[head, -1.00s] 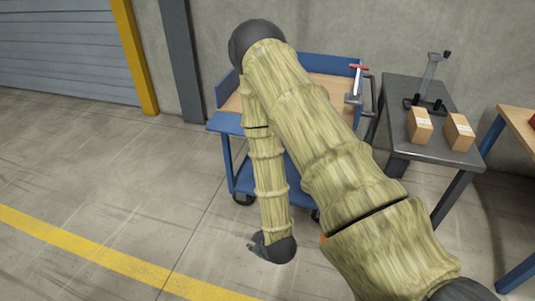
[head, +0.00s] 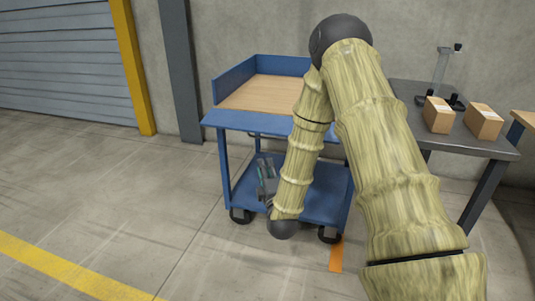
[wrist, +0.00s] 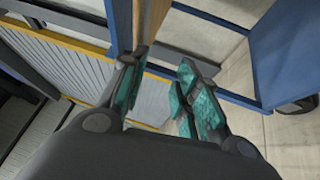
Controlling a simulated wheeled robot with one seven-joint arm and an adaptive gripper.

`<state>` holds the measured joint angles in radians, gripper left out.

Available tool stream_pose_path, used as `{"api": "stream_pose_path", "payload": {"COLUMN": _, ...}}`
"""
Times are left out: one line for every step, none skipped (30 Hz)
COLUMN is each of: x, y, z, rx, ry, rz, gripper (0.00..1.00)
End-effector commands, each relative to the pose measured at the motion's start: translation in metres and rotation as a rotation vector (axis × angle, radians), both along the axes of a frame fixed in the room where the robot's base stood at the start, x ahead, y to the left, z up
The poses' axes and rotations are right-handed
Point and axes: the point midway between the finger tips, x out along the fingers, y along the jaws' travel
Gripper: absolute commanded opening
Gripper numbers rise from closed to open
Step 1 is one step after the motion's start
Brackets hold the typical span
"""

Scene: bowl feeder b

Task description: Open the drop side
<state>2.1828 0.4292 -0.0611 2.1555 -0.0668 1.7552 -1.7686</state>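The blue cart (head: 229,165) has a wooden top deck (head: 265,92) with raised blue walls at the back and left. The blue front panel (head: 240,121) appears folded outward, about level with the deck, though my arm hides its right part. My gripper (head: 265,164) points upward in front of the cart, below the front panel, seen against the lower shelf. In the wrist view, my gripper (wrist: 162,66) has its teal-padded fingers apart with nothing between them. A blue cart surface (wrist: 285,50) shows at right there. Whether the fingers touch the cart cannot be told.
A dark table (head: 475,139) with two cardboard boxes and a small stand is right of the cart. My arm hides the cart's right end. A yellow post (head: 135,65) and grey column (head: 181,65) stand behind. The floor at left is clear.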

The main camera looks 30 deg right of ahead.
Motion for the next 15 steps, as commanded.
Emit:
{"api": "stream_pose_path", "payload": {"x": 0.002, "y": -0.008, "z": -0.004, "rx": -0.042, "ry": -0.028, "rz": -0.022, "gripper": 0.32}}
{"api": "stream_pose_path", "payload": {"x": 0.002, "y": -0.011, "z": -0.001, "rx": -0.066, "ry": -0.040, "rz": -0.034, "gripper": 0.32}}
{"api": "stream_pose_path", "payload": {"x": 0.003, "y": -0.015, "z": 0.004, "rx": -0.096, "ry": -0.057, "rz": -0.049, "gripper": 0.32}}
{"api": "stream_pose_path", "payload": {"x": 0.003, "y": -0.018, "z": 0.006, "rx": -0.115, "ry": -0.066, "rz": -0.060, "gripper": 0.32}}
{"api": "stream_pose_path", "payload": {"x": 0.003, "y": -0.020, "z": 0.008, "rx": -0.132, "ry": -0.075, "rz": -0.069, "gripper": 0.32}}
{"api": "stream_pose_path", "payload": {"x": 0.003, "y": -0.023, "z": 0.011, "rx": -0.151, "ry": -0.084, "rz": -0.080, "gripper": 0.32}}
{"api": "stream_pose_path", "payload": {"x": 0.003, "y": -0.024, "z": 0.013, "rx": -0.161, "ry": -0.088, "rz": -0.086, "gripper": 0.32}}
{"api": "stream_pose_path", "payload": {"x": 0.003, "y": -0.026, "z": 0.014, "rx": -0.171, "ry": -0.092, "rz": -0.091, "gripper": 0.32}}
{"api": "stream_pose_path", "payload": {"x": 0.003, "y": -0.027, "z": 0.016, "rx": -0.179, "ry": -0.097, "rz": -0.096, "gripper": 0.32}}
{"api": "stream_pose_path", "payload": {"x": 0.004, "y": -0.028, "z": 0.017, "rx": -0.184, "ry": -0.099, "rz": -0.099, "gripper": 0.32}}
{"api": "stream_pose_path", "payload": {"x": 0.005, "y": -0.029, "z": 0.018, "rx": -0.187, "ry": -0.101, "rz": -0.102, "gripper": 0.32}}
{"api": "stream_pose_path", "payload": {"x": 0.006, "y": -0.030, "z": 0.019, "rx": -0.189, "ry": -0.103, "rz": -0.103, "gripper": 0.32}}
{"api": "stream_pose_path", "payload": {"x": 0.008, "y": -0.031, "z": 0.020, "rx": -0.190, "ry": -0.102, "rz": -0.104, "gripper": 0.32}}
{"api": "stream_pose_path", "payload": {"x": 0.011, "y": -0.032, "z": 0.021, "rx": -0.191, "ry": -0.103, "rz": -0.104, "gripper": 0.32}}
{"api": "stream_pose_path", "payload": {"x": 0.014, "y": -0.034, "z": 0.023, "rx": -0.190, "ry": -0.104, "rz": -0.104, "gripper": 0.32}}
